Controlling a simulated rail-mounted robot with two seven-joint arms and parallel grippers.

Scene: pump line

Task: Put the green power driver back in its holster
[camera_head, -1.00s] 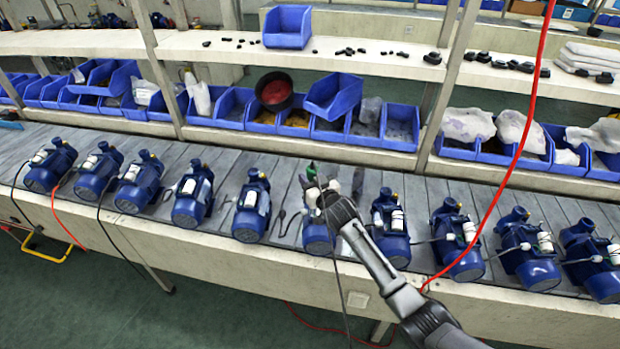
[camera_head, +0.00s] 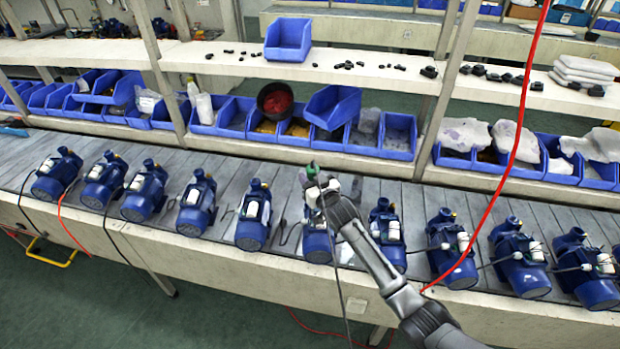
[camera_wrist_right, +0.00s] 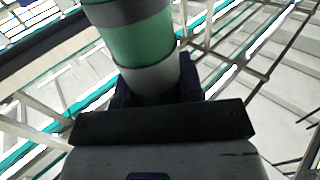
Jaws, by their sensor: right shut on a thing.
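The green power driver (camera_head: 312,167) is in my right gripper (camera_head: 322,189), above the conveyor in the middle of the head view. Only a small green and dark part of it shows there. In the right wrist view the driver (camera_wrist_right: 138,45) is a thick cylinder with green, grey and dark bands, standing up between the jaws. My right gripper is shut on it. A dark cable hangs down from near the gripper. I cannot make out the holster in either view. My left gripper is not in view.
Several blue pumps (camera_head: 254,215) stand in a row along the conveyor (camera_head: 285,172), some close under my right arm. Blue bins (camera_head: 398,135) line the lower shelf behind. A red hose (camera_head: 497,190) hangs at the right. A shelf post (camera_head: 440,95) rises behind the gripper.

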